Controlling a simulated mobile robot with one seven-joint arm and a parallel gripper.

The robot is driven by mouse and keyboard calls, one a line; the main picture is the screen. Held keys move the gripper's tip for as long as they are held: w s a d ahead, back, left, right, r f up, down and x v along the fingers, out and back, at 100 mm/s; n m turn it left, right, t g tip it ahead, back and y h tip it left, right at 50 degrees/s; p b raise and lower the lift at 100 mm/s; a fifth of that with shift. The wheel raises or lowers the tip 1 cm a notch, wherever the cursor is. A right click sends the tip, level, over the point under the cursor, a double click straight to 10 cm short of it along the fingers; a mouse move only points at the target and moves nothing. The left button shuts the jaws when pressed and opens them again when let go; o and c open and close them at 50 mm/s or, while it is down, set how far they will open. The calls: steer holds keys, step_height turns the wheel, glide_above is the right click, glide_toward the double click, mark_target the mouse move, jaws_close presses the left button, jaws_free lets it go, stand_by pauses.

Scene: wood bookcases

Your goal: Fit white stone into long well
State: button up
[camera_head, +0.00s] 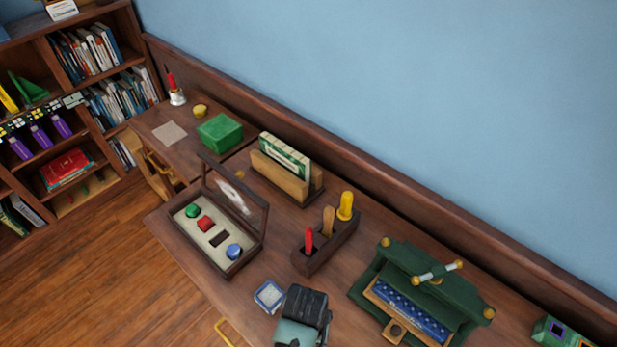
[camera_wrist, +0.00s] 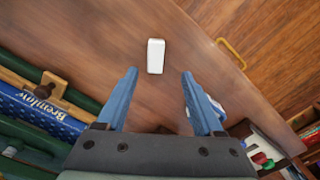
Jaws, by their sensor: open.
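The white stone (camera_wrist: 156,56) is a small oblong block on the desk in the wrist view, just beyond and between my fingertips, not held. It is hidden in the head view. My gripper (camera_wrist: 159,78) has two blue fingers spread apart, with nothing between them. In the head view my dark gripper body (camera_head: 303,306) hangs over the desk's front, right of the open wooden box (camera_head: 183,232). The box's pale bed holds a green stone (camera_head: 192,211), a red stone (camera_head: 205,224) and a blue stone (camera_head: 234,251). An empty dark oblong well (camera_head: 219,239) lies between red and blue.
A blue-rimmed square piece (camera_head: 269,296) lies between box and gripper. A wooden holder with upright tools (camera_head: 326,250) stands behind. A green press (camera_head: 420,287) with a blue book is at right. The box's raised lid (camera_head: 235,198) stands at its back.

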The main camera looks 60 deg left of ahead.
steer(key=shift+w+d+f+p, duration=0.1)
steer(key=shift+d+f+p, duration=0.1)
steer(key=shift+f, duration=1.45)
steer(key=shift+w+d+f+p, duration=0.1)
steer(key=shift+d+f, duration=0.1)
steer(key=shift+f, duration=1.4)
jaws_close()
